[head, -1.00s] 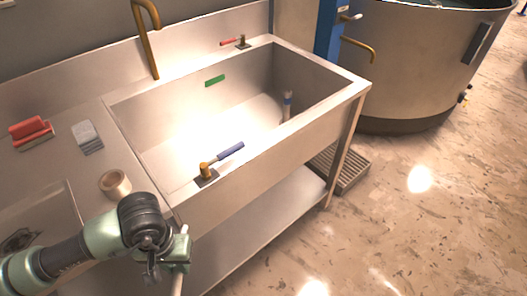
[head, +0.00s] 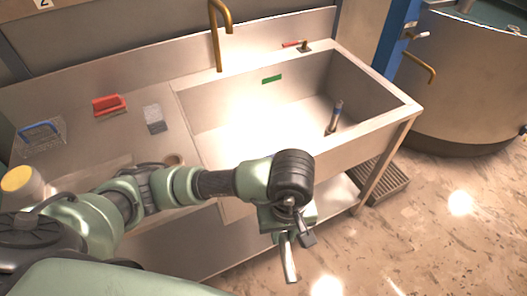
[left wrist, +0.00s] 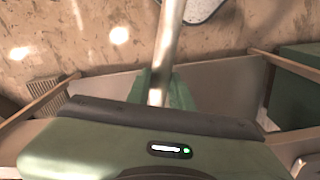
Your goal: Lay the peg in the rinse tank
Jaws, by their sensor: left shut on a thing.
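The peg (head: 289,262) is a pale metal rod. My left gripper (head: 286,236) is shut on it and holds it pointing down, outside the front of the sink. In the left wrist view the peg (left wrist: 170,40) runs up between the green fingers (left wrist: 163,88). The deep steel sink basin (head: 370,82), which looks like the rinse tank, has a green label on its back wall. It lies behind my left gripper, and my arm hides part of its front left edge. My right gripper is not in view.
A brass tap (head: 216,40) rises behind. A red brush (head: 109,104) and a grey block (head: 154,118) lie on the left counter. A large round vessel (head: 470,85) stands right. The basin floor looks mostly clear.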

